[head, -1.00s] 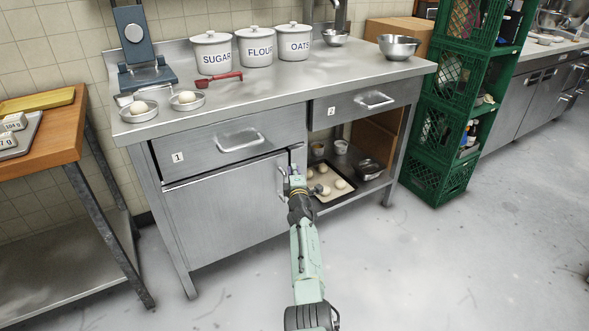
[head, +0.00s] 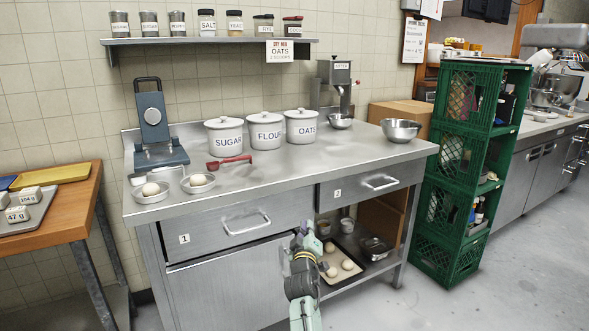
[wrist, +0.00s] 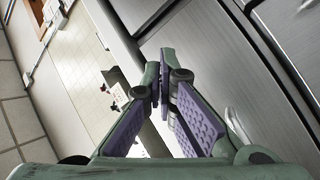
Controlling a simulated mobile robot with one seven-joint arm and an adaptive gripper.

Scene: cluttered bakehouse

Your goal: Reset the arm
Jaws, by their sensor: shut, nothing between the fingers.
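My gripper (head: 308,238) is in front of the steel workbench (head: 290,166), at the right edge of the lower left door (head: 225,285) and below the drawers. In the wrist view my gripper (wrist: 160,92) shows two green fingers with purple ridged pads, tips together and nothing between them. The wrist view is steeply tilted, with steel fronts (wrist: 215,45) close on the right. The arm reaches up from the bottom of the head view. The gripper hides part of the open compartment.
The open compartment holds a tray (head: 330,282) with dough balls. Green crates (head: 462,170) stand right; a wooden table (head: 70,215) stands left. Floor at the right is clear.

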